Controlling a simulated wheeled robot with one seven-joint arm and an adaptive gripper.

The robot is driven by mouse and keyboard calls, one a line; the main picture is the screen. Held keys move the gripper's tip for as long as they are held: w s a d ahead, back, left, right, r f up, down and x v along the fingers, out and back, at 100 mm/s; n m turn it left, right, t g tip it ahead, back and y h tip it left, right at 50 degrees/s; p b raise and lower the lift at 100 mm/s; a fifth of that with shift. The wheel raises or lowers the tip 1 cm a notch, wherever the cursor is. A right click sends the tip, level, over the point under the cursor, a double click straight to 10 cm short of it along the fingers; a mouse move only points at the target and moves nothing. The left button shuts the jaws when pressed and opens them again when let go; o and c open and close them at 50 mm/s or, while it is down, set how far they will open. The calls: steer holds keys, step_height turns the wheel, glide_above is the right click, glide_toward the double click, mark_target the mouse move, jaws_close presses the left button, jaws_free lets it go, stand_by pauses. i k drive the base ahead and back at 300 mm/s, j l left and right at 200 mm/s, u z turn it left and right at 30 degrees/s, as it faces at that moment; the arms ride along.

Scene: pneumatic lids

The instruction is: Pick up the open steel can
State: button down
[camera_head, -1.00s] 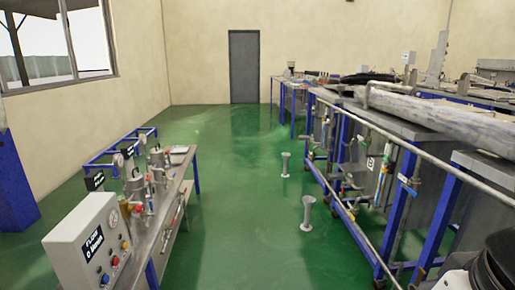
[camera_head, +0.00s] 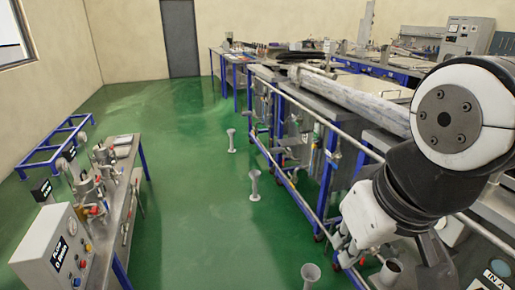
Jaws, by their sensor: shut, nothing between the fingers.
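Two upright metal vessels stand on the narrow bench at the left, a nearer one (camera_head: 87,190) and a farther one (camera_head: 102,155). They are small, and I cannot tell whether either is the open steel can. A round metal piece with a dark open top (camera_head: 390,270) shows at the lower right, close to my arm; I cannot tell whether it is a can. My arm fills the right side, with a large white and dark joint and a bent dark section. I cannot make out my gripper's fingers.
A control box (camera_head: 50,250) stands at the left bench's near end. Several flared grey posts, one nearby (camera_head: 254,185), stand on the green floor between the left bench and the long blue-framed bench (camera_head: 330,165) at right. The floor (camera_head: 190,220) between is otherwise open.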

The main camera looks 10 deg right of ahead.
mark_target(391, 272)
steer(key=z, duration=1.1)
steer(key=k+j+z, duration=0.1)
steer(key=z, duration=0.25)
steer(key=k+z, duration=0.15)
steer(key=z, duration=0.15)
steer(key=k+j+z, duration=0.1)
steer(key=z, duration=0.25)
